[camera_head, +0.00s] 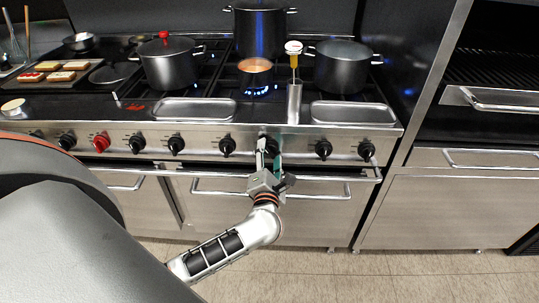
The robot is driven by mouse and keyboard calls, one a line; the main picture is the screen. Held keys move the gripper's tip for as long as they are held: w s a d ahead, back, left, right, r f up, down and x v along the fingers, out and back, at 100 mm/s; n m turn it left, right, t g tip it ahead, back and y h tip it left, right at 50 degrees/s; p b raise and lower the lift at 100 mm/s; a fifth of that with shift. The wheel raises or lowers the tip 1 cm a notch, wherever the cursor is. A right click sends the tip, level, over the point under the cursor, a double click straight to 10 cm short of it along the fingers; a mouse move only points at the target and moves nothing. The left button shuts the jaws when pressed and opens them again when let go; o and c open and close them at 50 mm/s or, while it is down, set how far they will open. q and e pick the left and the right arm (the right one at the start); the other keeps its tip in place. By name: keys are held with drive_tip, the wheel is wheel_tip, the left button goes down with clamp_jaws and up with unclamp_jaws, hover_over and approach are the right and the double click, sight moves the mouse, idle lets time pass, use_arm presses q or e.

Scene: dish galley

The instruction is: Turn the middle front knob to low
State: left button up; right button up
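A row of knobs runs along the steel front panel of the stove. My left gripper (268,152) is at the black knob (268,141) below the small pot. Its fingers stand close on either side of this knob and hide much of it, so its pointer and setting cannot be read. The fingers appear shut on the knob. A blue flame (258,90) burns under the small pot (255,71) on the front middle burner. My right gripper is not in view.
Black knobs flank the held one on the left (227,146) and right (323,149); one knob (101,142) farther left is red. An oven handle (220,189) runs below. Large pots (168,65) (342,68) stand above. The floor (420,275) at right is clear.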

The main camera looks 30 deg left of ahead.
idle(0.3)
use_arm(q)
drive_tip(key=v, duration=1.2)
